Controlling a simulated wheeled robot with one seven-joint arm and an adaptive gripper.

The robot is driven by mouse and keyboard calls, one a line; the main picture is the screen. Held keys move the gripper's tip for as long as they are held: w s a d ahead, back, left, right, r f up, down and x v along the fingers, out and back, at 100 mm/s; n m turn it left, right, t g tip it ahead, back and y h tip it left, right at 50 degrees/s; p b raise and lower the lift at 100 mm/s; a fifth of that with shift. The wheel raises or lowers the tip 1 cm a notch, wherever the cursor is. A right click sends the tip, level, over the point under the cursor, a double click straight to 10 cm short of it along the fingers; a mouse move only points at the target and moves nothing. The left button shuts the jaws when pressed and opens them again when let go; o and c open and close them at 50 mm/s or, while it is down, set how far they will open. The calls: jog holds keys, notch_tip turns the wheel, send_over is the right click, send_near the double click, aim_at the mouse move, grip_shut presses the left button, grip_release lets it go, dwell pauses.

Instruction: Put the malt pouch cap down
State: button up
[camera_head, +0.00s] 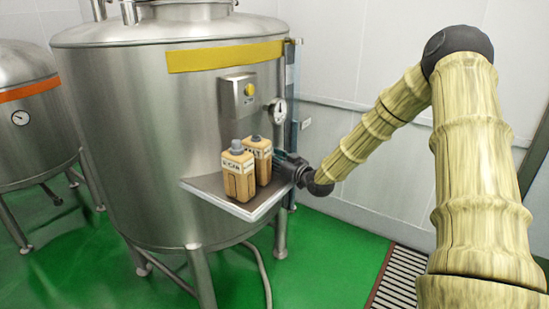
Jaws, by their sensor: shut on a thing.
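The malt pouch (262,163), tan with a pale label partly reading "LT", stands upright on the steel shelf, behind and right of a second pouch. A small narrow grey spout shows on its top, slimmer than the cap on the other pouch. My gripper (283,160) is just right of the malt pouch, low over the shelf's right side. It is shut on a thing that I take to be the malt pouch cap. The fingertips and the cap are too small and too hidden behind the pouch to make out clearly.
The other tan pouch (238,177), grey-capped, stands front left on the shelf (215,191). The shelf is fixed to a large steel tank (140,130). A button box (238,97) and a gauge (277,111) are above. Bare shelf shows at the left and front edges.

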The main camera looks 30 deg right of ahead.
jog(key=shift+f, duration=0.2)
jog(key=o, duration=0.7)
jog(key=shift+r, duration=0.1)
jog(key=shift+r, duration=0.1)
jog(key=shift+s, duration=0.1)
jog(key=shift+s, duration=0.4)
jog(key=s, duration=0.3)
jog(key=s+b, duration=0.1)
jog(key=s, duration=0.3)
jog(key=s+d+b, duration=0.1)
jog(key=s, duration=0.3)
jog(key=shift+r, duration=0.35)
